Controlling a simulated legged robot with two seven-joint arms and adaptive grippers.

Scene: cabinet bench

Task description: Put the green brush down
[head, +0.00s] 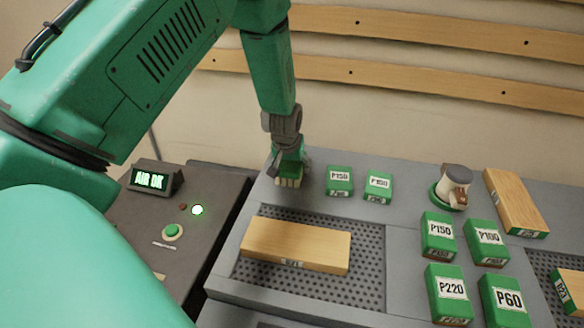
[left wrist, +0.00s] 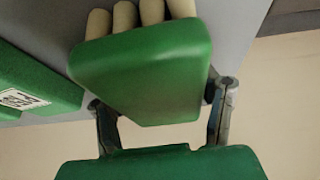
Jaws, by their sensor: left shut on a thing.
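The green brush (head: 289,172) has a green block body and pale bristle tufts. It is at the back left corner of the grey bench, with its bristles toward the bench top. In the left wrist view the brush (left wrist: 145,70) fills the middle, with its bristles at the top. My left gripper (head: 284,150) comes down from above and is shut on the brush. In the left wrist view its two fingers (left wrist: 163,110) lie on either side of the green body. I cannot tell whether the bristles touch the bench. My right gripper is not in view.
Two green blocks marked P150 (head: 340,181) and P180 (head: 378,187) stand just right of the brush. A wooden board (head: 296,245) lies on the perforated panel in front. A sander (head: 454,187) and more green blocks stand further right. A control box (head: 157,178) is at left.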

